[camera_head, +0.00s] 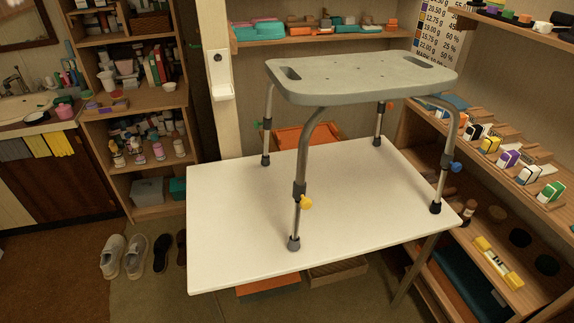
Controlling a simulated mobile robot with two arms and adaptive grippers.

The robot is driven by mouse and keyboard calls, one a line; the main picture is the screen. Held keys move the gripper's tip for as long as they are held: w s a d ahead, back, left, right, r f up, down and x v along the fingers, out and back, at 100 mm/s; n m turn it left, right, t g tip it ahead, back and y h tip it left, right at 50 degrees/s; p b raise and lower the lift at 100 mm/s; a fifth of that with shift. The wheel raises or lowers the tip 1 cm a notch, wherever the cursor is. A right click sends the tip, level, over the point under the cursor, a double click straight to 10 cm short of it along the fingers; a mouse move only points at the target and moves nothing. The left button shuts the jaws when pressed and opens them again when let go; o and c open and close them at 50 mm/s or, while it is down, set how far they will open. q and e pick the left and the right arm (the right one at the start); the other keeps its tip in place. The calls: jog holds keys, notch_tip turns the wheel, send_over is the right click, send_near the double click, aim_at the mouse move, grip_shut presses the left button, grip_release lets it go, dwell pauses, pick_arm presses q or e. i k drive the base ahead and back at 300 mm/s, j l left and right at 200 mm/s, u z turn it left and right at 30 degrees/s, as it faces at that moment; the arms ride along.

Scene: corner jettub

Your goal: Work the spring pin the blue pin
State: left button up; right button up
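A grey shower stool (362,82) stands upright on a white table (235,225). The blue pin (456,167) sticks out to the right from the stool's right leg, just above the lower tube. A yellow pin (306,202) is on the front leg. A small green pin (259,125) shows at the back left leg and a small orange pin (390,105) at the back right leg. The leg feet rest on the table top. Neither of my grippers is in view.
A wooden shelf unit (480,175) with several coloured items stands close to the right of the table. An orange bin (305,137) is behind the table. Shoes (135,255) lie on the floor at left. The table's front left is clear.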

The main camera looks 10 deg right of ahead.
aim_at(457, 167)
jog(key=z, duration=1.55)
